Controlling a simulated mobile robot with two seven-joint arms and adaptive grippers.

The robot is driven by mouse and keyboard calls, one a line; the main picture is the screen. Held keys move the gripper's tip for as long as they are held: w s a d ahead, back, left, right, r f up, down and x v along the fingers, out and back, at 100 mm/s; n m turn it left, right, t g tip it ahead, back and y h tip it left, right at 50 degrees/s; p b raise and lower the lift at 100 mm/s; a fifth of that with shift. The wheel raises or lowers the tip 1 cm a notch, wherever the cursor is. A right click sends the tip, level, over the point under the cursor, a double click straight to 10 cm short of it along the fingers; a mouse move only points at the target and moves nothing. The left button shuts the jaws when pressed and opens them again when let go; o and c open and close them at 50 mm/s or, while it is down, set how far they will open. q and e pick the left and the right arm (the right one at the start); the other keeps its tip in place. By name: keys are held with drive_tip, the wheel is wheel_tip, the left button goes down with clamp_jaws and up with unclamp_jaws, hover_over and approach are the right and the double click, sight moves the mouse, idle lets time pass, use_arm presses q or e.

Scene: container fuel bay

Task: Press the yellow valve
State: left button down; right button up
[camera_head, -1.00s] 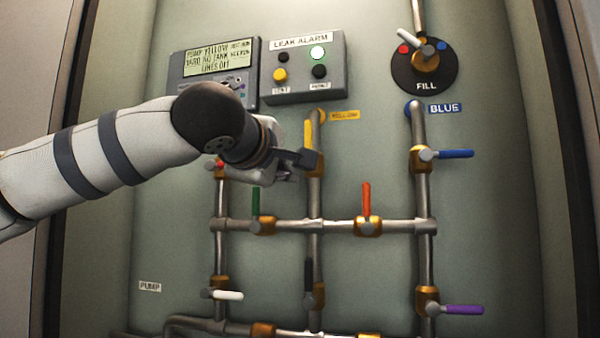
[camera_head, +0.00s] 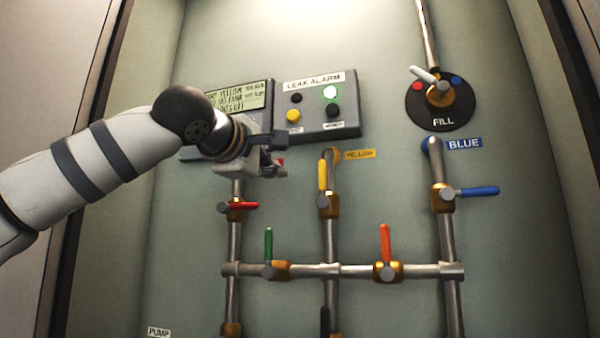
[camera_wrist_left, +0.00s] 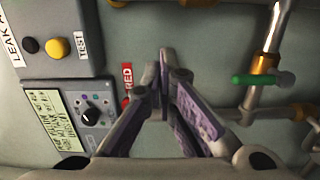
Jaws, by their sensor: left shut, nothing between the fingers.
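The yellow valve has a yellow handle (camera_head: 323,176) pointing up along its pipe, above a brass body (camera_head: 328,204). It stands under the YELLOW label (camera_head: 360,154). My left gripper (camera_head: 272,168) is up and to the left of the handle in the head view, apart from it in the picture, in front of the wall near the red pipe's top. In the left wrist view its fingers (camera_wrist_left: 164,60) meet at the tips, shut and empty. The yellow handle cannot be made out in that view. My right gripper is not in view.
The red valve (camera_head: 242,206) is just below my gripper. The alarm box (camera_head: 340,131) and a display panel (camera_head: 262,84), partly covered by my arm, are above. Green (camera_head: 268,243), orange (camera_head: 385,243) and blue (camera_head: 478,191) handles stick out from the pipes nearby.

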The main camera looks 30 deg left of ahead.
sight(322, 182)
use_arm(q)
drive_tip(key=w+d, duration=0.2)
drive_tip(key=w, duration=0.1)
drive_tip(key=w+d, duration=0.1)
drive_tip(key=w, duration=0.1)
drive_tip(key=shift+w, duration=0.15)
